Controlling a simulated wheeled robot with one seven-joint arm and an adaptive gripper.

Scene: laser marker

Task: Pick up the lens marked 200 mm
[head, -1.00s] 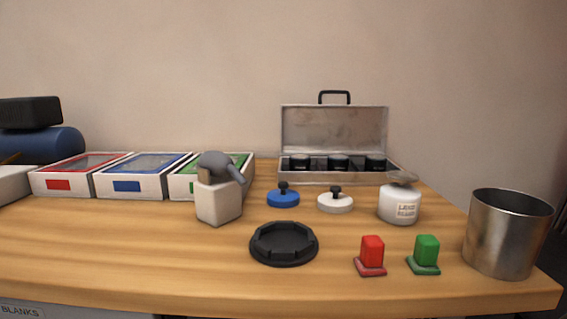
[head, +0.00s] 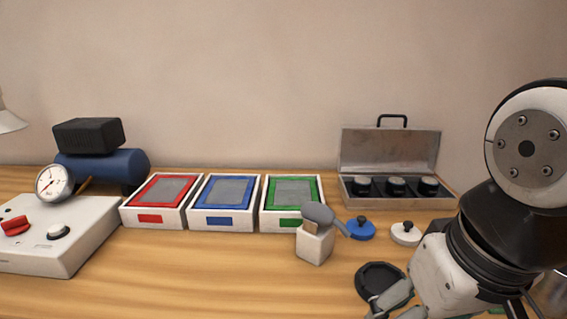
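An open metal case (head: 356,190) stands at the back right of the table, its lid raised against the wall. Three dark round lenses sit in its compartments: a left one (head: 363,186), a middle one (head: 396,187) and a right one (head: 429,187). No marking on them is readable, so I cannot tell which is 200 mm. My gripper (head: 388,305) is low at the bottom right, in front of the case and near the black round holder (head: 379,280). Its fingers are partly cut off by the frame edge, and I cannot tell how far apart they are.
A white block with a grey lever (head: 314,243), a blue knobbed disc (head: 361,229) and a white one (head: 405,234) stand before the case. Red (head: 150,218), blue (head: 217,221) and green (head: 290,222) trays line the back. The front middle table is clear.

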